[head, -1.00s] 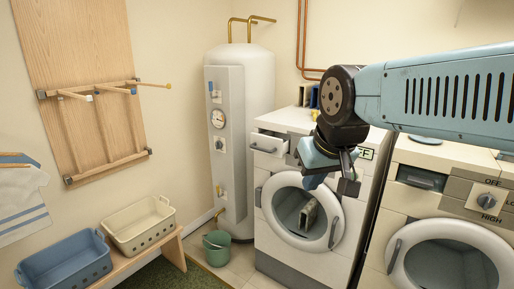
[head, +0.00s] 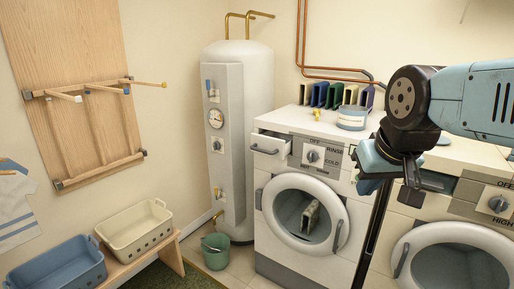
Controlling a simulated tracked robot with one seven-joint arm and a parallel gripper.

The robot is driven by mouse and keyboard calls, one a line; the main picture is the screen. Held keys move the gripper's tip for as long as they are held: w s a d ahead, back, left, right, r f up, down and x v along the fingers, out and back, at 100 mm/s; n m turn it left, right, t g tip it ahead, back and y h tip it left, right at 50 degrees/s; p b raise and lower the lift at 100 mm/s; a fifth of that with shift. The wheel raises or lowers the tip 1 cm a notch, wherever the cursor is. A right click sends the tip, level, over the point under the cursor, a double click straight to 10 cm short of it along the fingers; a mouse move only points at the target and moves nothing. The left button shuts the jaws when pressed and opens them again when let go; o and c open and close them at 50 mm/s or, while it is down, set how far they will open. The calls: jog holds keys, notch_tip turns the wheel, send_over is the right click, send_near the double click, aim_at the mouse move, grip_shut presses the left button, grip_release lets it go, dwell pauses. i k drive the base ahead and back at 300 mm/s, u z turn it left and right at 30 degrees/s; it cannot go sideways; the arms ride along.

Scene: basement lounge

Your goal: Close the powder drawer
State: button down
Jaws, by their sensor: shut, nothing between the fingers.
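The powder drawer (head: 270,148) is at the upper left of the left washing machine (head: 309,269). It sticks out from the machine's front, with a grey handle on its face. My gripper (head: 389,185) is shut and empty. In the picture it is right of the drawer, in front of the gap between the two machines, and apart from the drawer. The dial (head: 312,156) is just right of the drawer. The round door (head: 304,211) is below, with a light object seen in its window.
Several coloured upright items (head: 335,95) and a labelled tub (head: 352,117) stand on the left machine. A second machine (head: 457,252) stands at right. A water heater (head: 222,190), green bucket (head: 215,251) and baskets (head: 134,226) are at left. Space before the drawer looks clear.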

aim_at(277, 146)
jog(key=z, duration=0.1)
jog(key=i, duration=1)
jog(key=u, duration=0.1)
